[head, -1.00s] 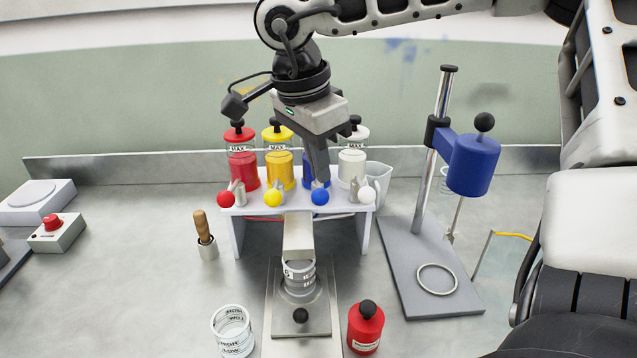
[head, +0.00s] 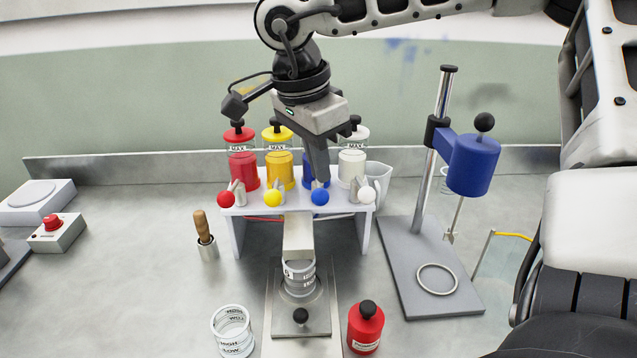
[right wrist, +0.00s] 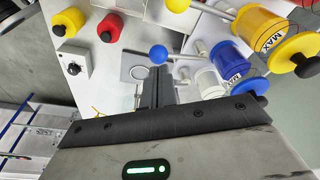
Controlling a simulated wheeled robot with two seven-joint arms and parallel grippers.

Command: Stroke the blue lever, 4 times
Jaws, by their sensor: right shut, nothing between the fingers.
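The blue lever (head: 320,197) is a blue ball knob on the front of the white gantry, third from the left in the row of knobs. It also shows in the right wrist view (right wrist: 158,54). My right gripper (head: 321,178) points down just above and behind the blue knob, shut and empty. In the right wrist view its fingertips (right wrist: 157,72) are close to the knob; I cannot tell whether they touch it. The blue canister (head: 308,170) behind is mostly hidden by the gripper. My left gripper is not in view.
Red (head: 226,199), yellow (head: 272,198) and white (head: 366,196) knobs flank the blue one. A graduated cup (head: 300,278) stands under the gantry's spout. A mixer stand (head: 420,270) is at right, a red bottle (head: 366,327) and another cup (head: 233,332) in front.

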